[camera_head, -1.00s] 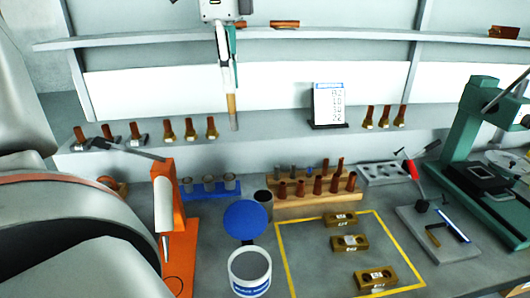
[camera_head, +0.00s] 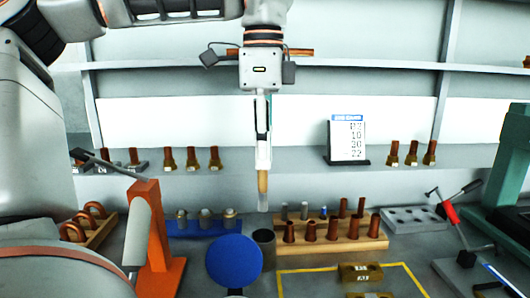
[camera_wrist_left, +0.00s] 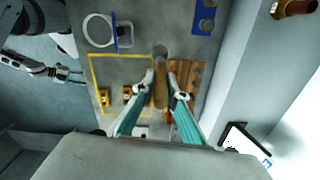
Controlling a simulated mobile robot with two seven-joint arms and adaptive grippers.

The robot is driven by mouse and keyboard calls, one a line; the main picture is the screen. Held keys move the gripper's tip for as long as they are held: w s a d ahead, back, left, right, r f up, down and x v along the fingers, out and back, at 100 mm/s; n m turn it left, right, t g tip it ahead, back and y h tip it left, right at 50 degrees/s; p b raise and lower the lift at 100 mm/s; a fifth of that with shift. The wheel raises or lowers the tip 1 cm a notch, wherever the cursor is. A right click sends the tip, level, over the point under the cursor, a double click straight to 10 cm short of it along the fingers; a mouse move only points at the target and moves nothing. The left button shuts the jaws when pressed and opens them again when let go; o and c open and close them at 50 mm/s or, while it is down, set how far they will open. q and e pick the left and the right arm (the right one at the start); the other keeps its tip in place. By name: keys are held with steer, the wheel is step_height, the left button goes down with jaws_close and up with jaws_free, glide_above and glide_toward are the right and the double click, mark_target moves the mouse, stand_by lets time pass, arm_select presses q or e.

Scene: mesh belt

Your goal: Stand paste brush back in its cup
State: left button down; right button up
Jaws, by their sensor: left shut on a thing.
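My left gripper (camera_head: 263,150) is shut on the paste brush (camera_head: 263,184), which has a tan handle and a pale grey lower end. The brush hangs about upright, tip down, above the grey cup (camera_head: 264,252). A gap shows between tip and cup in the head view. In the left wrist view the brush (camera_wrist_left: 160,92) sits between the fingers, with the cup (camera_wrist_left: 160,51) just past its tip.
A wooden block (camera_head: 345,243) with several copper fittings is close on the right. A blue rack (camera_head: 188,230) and an orange stand (camera_head: 146,235) are further left. A yellow-taped area (camera_head: 300,270) lies in front.

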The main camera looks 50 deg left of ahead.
mark_target(264, 194)
arm_select(q)
steer(key=shift+w+f, duration=0.1)
arm_select(e)
steer(key=shift+f, duration=0.15)
arm_select(q)
steer(key=shift+f+b, duration=0.65)
steer(key=shift+f, duration=0.5)
steer(key=shift+f+b, duration=1.05)
steer(key=shift+f, duration=1.35)
steer(key=shift+f+b, duration=0.35)
steer(key=shift+f, duration=1.15)
steer(key=shift+f+b, duration=0.15)
steer(key=shift+b, duration=0.15)
arm_select(e)
steer(key=a, duration=0.2)
steer(key=shift+w+a+r+y, duration=0.2)
steer(key=shift+w+a+y, duration=0.1)
steer(key=shift+w+y, duration=0.1)
